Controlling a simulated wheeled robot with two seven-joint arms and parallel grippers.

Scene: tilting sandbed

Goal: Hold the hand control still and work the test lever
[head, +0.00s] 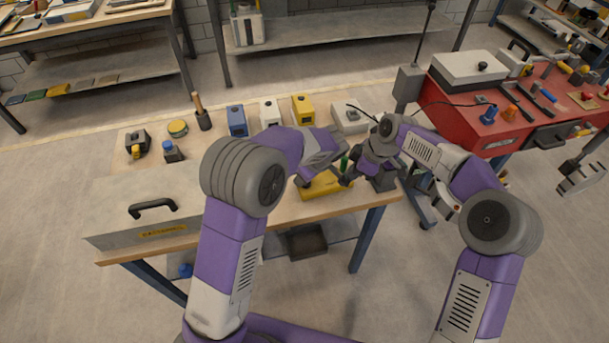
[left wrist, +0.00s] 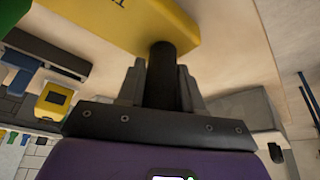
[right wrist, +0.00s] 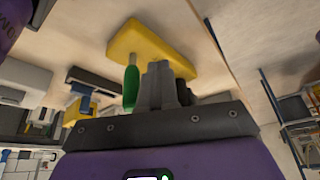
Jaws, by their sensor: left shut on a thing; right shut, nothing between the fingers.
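The hand control (head: 325,186) is a yellow block on the front part of the bench, and its yellow body also shows in the left wrist view (left wrist: 125,22). My left gripper (head: 303,182) is shut on its black post-like grip (left wrist: 161,62), with a finger on either side. The test lever (head: 343,164) is green and stands up from the yellow body; it shows clearly in the right wrist view (right wrist: 131,85). My right gripper (right wrist: 168,80) is shut and empty, close beside the lever. I cannot tell whether it touches the lever.
A grey case with a black handle (head: 152,208) stands on the bench's left front. Blue, white and yellow boxes (head: 303,109) line the back edge. A red tool cart (head: 470,125) stands at the right.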

